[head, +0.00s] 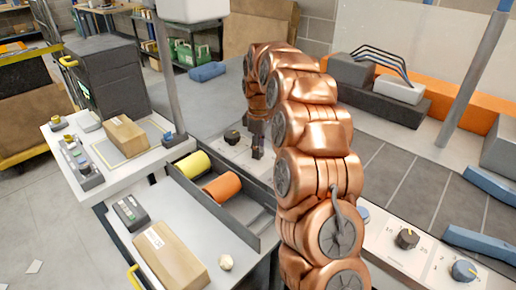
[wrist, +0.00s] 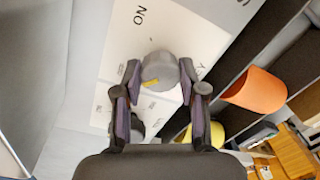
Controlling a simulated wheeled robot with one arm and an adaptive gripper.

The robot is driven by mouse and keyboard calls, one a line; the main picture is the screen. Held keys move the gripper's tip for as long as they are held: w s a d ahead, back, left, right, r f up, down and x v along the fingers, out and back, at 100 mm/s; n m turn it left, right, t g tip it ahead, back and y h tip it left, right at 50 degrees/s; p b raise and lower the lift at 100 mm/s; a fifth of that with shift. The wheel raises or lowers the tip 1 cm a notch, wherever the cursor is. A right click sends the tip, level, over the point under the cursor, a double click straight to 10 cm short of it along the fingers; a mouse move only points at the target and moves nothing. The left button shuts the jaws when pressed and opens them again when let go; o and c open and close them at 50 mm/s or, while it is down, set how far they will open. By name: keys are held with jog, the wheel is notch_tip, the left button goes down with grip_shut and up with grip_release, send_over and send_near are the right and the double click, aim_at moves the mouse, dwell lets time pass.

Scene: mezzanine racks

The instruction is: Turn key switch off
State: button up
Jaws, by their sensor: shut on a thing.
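A round grey key switch (wrist: 160,70) with a yellow mark sits on a white panel (wrist: 112,70) in the wrist view. The mark is on its lower left part. The letters ON show upside down on the panel above it. My gripper (wrist: 161,78) is shut on the key switch, one finger on each side of it. In the head view my gripper (head: 257,148) is at the back panel (head: 236,153), and the switch there is hidden by the fingers and arm.
A black knob (head: 232,135) stands left of my gripper. An orange roll (head: 222,187) and a yellow roll (head: 193,165) lie in a dark trough. More knobs (head: 407,238) are on the right panel. A cardboard box (head: 170,258) is on the front table.

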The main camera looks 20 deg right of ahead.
dwell(0.4)
jog(key=o, duration=1.1)
jog(key=shift+o, duration=0.2)
notch_tip(320, 180, up, 12)
jog(key=shift+w, duration=0.2)
jog(key=shift+d, duration=0.1)
